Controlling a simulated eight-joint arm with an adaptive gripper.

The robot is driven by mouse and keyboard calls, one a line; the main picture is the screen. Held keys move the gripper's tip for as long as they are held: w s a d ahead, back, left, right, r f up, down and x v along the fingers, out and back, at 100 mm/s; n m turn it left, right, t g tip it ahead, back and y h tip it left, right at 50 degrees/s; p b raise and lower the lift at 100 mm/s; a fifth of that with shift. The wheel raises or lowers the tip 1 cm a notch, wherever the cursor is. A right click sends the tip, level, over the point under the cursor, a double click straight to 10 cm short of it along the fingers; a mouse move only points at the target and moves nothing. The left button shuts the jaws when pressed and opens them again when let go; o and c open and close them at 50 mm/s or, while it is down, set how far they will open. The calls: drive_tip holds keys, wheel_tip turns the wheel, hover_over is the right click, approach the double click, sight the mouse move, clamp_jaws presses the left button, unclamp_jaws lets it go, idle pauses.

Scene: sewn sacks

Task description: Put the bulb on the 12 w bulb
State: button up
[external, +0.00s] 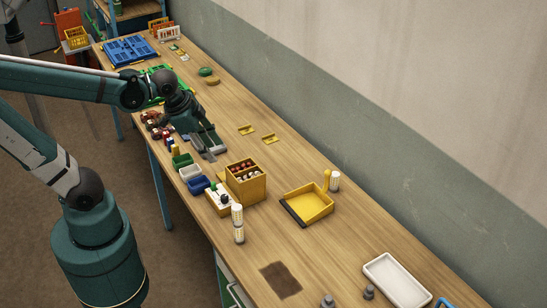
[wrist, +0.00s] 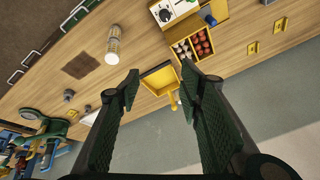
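My gripper (external: 210,149) is over the bench left of the yellow box in the external view. In the wrist view its fingers (wrist: 160,84) are wide apart with nothing between them. A yellow divided box (external: 246,183) holds small round dark-red and whitish pieces, possibly bulbs; it also shows in the wrist view (wrist: 179,59). A clear and white cylinder (external: 238,222) stands in front of the box; it also shows in the wrist view (wrist: 113,45). I cannot read any 12 W label.
The yellow dustpan (external: 308,203) lies right of the box. A white knobbed unit (external: 217,200) and small coloured bins (external: 190,174) stand at its left. A white tray (external: 396,280) and dark mat (external: 281,279) lie nearer. Bench between dustpan and mat is clear.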

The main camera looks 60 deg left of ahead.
drive_tip(key=s+a+r+n+t, duration=0.2)
drive_tip(key=a+r+n, duration=0.1)
drive_tip(key=a+n, duration=0.2)
drive_tip(key=shift+s+n+y, duration=0.3)
drive_tip(key=shift+n, duration=0.5)
drive_tip(key=shift+a, duration=0.1)
wheel_tip(320, 180, down, 11)
drive_tip(key=b, duration=1)
drive_tip(key=shift+r+b, duration=0.2)
drive_tip(key=shift+b, duration=0.2)
